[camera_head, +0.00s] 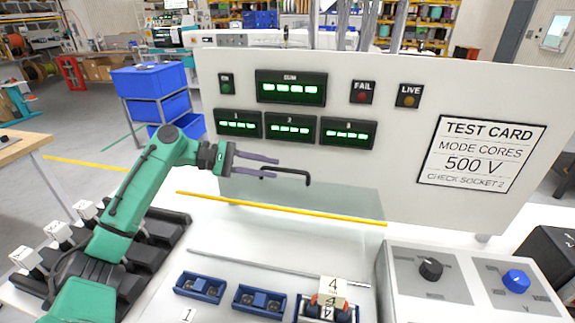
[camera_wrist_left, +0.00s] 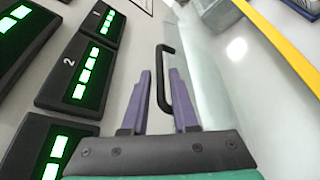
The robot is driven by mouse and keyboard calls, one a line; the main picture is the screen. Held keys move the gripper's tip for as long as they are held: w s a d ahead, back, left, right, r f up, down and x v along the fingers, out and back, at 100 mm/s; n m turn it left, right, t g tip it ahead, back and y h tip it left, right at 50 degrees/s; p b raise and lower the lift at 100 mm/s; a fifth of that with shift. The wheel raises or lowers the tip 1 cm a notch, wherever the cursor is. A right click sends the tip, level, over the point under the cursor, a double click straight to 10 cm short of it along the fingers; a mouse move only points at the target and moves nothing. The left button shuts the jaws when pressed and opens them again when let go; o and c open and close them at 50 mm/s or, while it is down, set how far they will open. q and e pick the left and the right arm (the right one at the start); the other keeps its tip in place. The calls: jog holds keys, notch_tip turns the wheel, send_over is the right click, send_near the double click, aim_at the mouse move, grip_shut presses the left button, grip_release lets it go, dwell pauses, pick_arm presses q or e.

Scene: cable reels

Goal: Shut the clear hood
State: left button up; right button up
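The clear hood (camera_head: 340,222) stands raised in front of the white panel, a faint see-through sheet above the sockets. Its black bar handle (camera_head: 302,175) sticks out near the upper edge; the handle also shows in the left wrist view (camera_wrist_left: 160,62). My left gripper (camera_head: 277,169) is at the handle, with its two purple fingers apart. In the left wrist view the handle appears between the fingers (camera_wrist_left: 161,72), with gaps visible; I cannot tell if either finger touches it. My right gripper is out of view.
A knob box (camera_head: 465,285) stands at the right. The upright panel (camera_head: 395,130) with green displays is close behind my gripper. A yellow strip (camera_head: 285,209) crosses behind the hood.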

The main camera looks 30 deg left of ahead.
aim_at(280, 170)
pick_arm(q)
jog(key=p+x, duration=0.1)
jog(key=x, duration=0.4)
jog(key=shift+w+d+f, duration=0.1)
jog(key=shift+w+d, duration=0.05)
jog(key=shift+w, duration=0.05)
grip_shut()
dwell(1.1)
